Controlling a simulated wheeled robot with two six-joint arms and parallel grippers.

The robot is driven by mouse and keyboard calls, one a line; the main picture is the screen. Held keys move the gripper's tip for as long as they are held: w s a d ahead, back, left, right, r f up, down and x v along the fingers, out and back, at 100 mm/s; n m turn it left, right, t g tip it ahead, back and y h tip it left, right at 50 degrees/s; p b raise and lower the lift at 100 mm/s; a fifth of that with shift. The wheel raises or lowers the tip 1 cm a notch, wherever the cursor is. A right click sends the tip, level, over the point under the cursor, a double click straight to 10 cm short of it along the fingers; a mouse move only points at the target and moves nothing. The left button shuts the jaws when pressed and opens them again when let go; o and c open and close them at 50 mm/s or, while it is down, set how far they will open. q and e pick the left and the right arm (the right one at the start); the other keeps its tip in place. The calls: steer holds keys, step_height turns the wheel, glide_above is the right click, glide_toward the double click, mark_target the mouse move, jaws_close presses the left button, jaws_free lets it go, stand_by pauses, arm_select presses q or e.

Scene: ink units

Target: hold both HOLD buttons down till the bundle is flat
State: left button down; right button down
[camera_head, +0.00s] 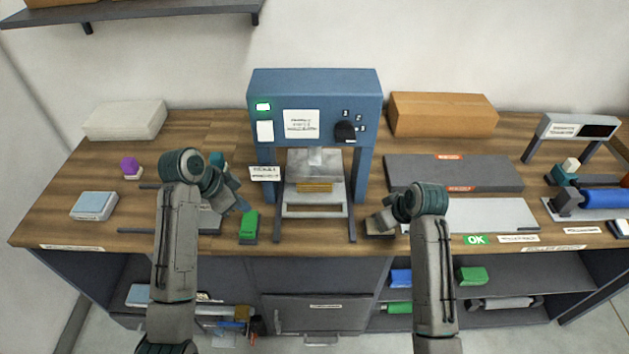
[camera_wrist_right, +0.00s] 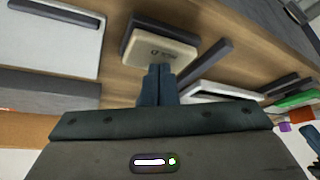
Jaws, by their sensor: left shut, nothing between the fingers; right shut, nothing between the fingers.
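The blue press (camera_head: 315,85) stands at the back middle of the bench, with a yellow-brown bundle (camera_head: 314,187) on its bed under the plate. In the right wrist view a beige button block (camera_wrist_right: 160,48) on a dark base has small print I cannot read. My right gripper (camera_wrist_right: 160,70) is shut with its tips at the block's near edge; whether they touch it is unclear. In the head view my right gripper (camera_head: 374,226) is right of the press, over that block. My left gripper (camera_head: 241,207) is shut, left of the press. No left button shows clearly behind it.
Grey plates (camera_head: 480,214), a dark slab (camera_head: 455,172) and a cardboard box (camera_head: 442,113) fill the right side. A purple knob (camera_head: 129,166) and a pale blue block (camera_head: 94,205) are at left.

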arm_select(q)
steer(key=shift+r, duration=0.15)
arm_select(e)
steer(key=shift+r, duration=3)
